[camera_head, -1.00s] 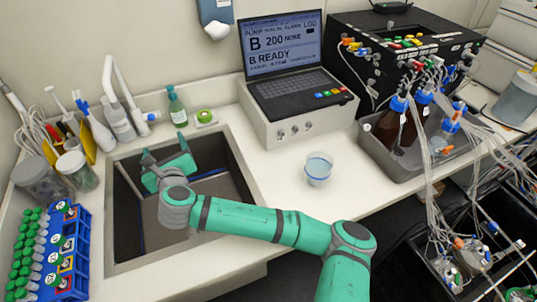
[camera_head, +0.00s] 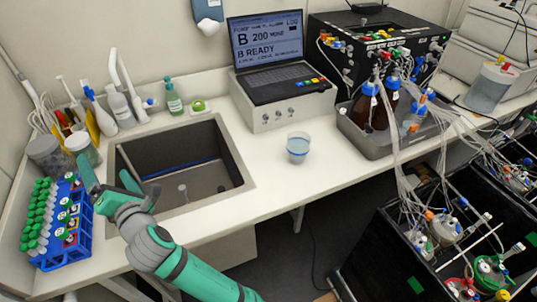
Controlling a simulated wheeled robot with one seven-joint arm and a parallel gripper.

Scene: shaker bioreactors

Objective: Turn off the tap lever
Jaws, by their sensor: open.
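The white gooseneck tap (camera_head: 127,82) stands behind the sink (camera_head: 232,180). Beside its base is a small white lever-like piece with a blue mark (camera_head: 149,103); its exact position is too small to tell. No water stream is visible. My green gripper (camera_head: 106,174) is open and empty over the left front part of the sink and its left rim. Its two fingers are apart and point up toward the back. It is well short of the tap, with clear space between them.
A blue rack of green-capped tubes (camera_head: 75,250) stands left of my gripper. Jars (camera_head: 47,158) and bottles crowd the back left. A green bottle (camera_head: 173,98) stands right of the tap. A cup (camera_head: 298,148) sits on the open counter to the right.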

